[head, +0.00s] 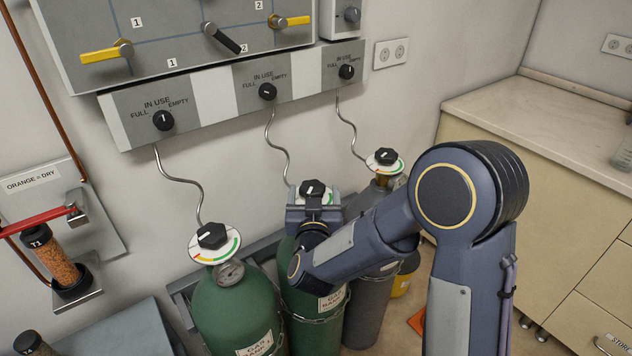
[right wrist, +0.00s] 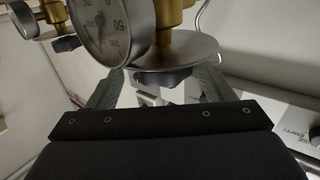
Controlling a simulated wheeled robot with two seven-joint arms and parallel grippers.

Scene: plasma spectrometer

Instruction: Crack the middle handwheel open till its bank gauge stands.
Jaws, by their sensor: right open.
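The middle handwheel (head: 312,188) is a black knob on a white-and-coloured disc atop the middle green cylinder (head: 318,325). My right gripper (head: 313,199) is at that handwheel, with a finger on each side and its jaws open. In the right wrist view, the black handwheel (right wrist: 165,80) shows below its metal disc (right wrist: 180,55), between the spread fingers of my gripper (right wrist: 160,92). I cannot tell whether either finger touches it. A round bank gauge (right wrist: 117,28) is close by and partly cut off; its reading is unclear. My left gripper is out of view.
Another green cylinder with a handwheel (head: 212,236) stands left, and a grey cylinder with a handwheel (head: 386,157) stands right. Thin tubes rise to a wall panel (head: 212,92) with black selector knobs. A counter (head: 545,115) is at right. My right forearm crosses before the cylinders.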

